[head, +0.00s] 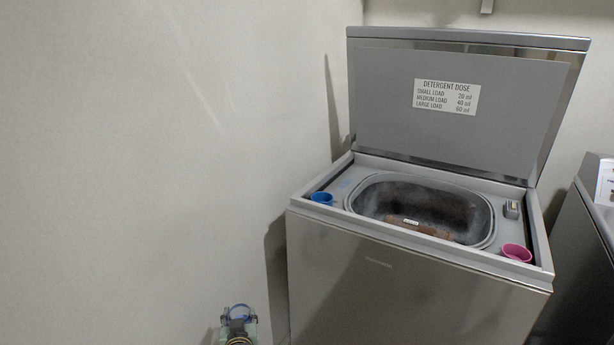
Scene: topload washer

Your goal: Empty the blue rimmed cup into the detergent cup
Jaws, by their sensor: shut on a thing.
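The blue rimmed cup (240,309) is at the bottom of the head view, left of the washer and lower than its top. It is small and pale, and its contents are hidden. My gripper (238,323) is shut on it; the fingers are small and partly unclear. A solid blue cup (322,198) is set in the left front of the washer's top deck. A pink cup (516,252) is set in the right front corner. I cannot tell from labels which one is the detergent cup.
The washer (376,290) has its lid (440,110) raised, with a detergent dose label (447,97) on it. The tub (420,207) is open, with a brown labelled item (422,227) inside. Another machine (590,240) stands at the right. A bare wall (150,150) fills the left.

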